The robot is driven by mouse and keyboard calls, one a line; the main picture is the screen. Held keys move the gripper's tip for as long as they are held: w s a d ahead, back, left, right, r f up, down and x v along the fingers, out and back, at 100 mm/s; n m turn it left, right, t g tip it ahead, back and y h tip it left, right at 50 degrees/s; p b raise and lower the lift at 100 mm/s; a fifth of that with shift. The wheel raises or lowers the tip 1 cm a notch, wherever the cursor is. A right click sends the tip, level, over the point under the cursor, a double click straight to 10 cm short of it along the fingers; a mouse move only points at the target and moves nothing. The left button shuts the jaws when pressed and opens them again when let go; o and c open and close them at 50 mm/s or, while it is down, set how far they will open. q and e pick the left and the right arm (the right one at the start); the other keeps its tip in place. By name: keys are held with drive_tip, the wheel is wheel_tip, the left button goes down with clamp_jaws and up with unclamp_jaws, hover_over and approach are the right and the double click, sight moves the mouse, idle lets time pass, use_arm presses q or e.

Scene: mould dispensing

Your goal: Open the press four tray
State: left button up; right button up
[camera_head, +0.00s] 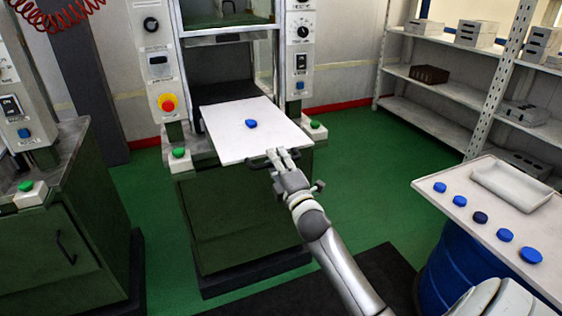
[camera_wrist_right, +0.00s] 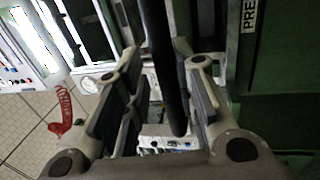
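The press tray (camera_head: 235,142) is a white flat plate standing out from the front of the middle press (camera_head: 225,30). One blue piece (camera_head: 251,124) lies on it. A dark handle (camera_head: 262,160) is on the tray's front edge. My right gripper (camera_head: 284,157) is at the right part of this handle. In the right wrist view the handle shows as a dark bar (camera_wrist_right: 165,70) between the fingers of my right gripper (camera_wrist_right: 160,100). The fingers are apart, with a visible gap beside the bar. My left gripper is not in view.
A white-topped table (camera_head: 455,212) with several blue pieces and a white tray (camera_head: 510,184) stands at the right over a blue drum (camera_head: 455,270). Shelves (camera_head: 440,110) stand at the back right. Another press (camera_head: 60,200) is at the left. Green floor between them is clear.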

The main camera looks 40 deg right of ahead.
drive_tip(key=shift+o, duration=0.4)
drive_tip(key=shift+f, duration=0.1)
drive_tip(key=v, duration=1.2)
drive_tip(key=shift+s, duration=0.15)
